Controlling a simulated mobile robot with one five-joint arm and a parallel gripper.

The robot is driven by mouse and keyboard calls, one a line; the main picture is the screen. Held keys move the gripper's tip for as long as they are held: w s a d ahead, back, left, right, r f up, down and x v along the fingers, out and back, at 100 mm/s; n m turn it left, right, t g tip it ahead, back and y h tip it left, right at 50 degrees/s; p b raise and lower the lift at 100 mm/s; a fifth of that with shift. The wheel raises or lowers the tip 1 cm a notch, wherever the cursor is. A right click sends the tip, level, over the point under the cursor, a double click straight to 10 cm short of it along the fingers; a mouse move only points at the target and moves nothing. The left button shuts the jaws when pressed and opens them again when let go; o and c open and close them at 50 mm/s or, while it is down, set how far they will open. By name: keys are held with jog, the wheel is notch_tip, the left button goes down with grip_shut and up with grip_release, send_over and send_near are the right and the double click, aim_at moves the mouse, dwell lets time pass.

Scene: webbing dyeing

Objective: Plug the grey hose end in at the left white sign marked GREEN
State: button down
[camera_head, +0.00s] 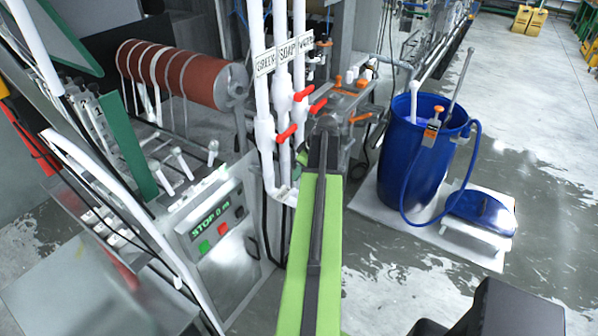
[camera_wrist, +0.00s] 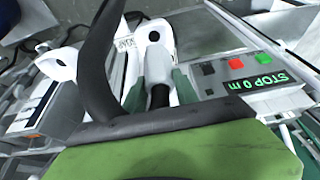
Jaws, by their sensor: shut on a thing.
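In the head view, the white sign marked GREEN (camera_head: 265,63) is the leftmost of three signs, on the left white pipe (camera_head: 264,130). My gripper is hidden behind my own arm in that view. In the wrist view, my gripper (camera_wrist: 158,82) has its green fingers shut on the dark grey hose end (camera_wrist: 159,97). The hose end points at a white fitting (camera_wrist: 154,52) with a round dark hole just beyond the fingertips. I cannot tell whether they touch.
The SOAP sign (camera_head: 285,52) and another sign (camera_head: 305,42) stand right of GREEN. Red valve handles (camera_head: 286,133) stick out from the pipes. A control panel (camera_head: 213,228) reading STOP 0 m is below left. A blue barrel (camera_head: 400,165) stands right, with open floor beyond.

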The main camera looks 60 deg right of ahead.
jog(key=shift+f+b, duration=2.45)
jog(key=shift+f, duration=0.3)
jog(key=c, duration=0.9)
grip_release()
jog(key=shift+o, duration=0.2)
jog(key=shift+r, duration=0.1)
jog(key=p+v, duration=1.6)
jog(key=v, duration=0.1)
jog(key=shift+s+r, duration=0.1)
jog(key=shift+r, duration=0.05)
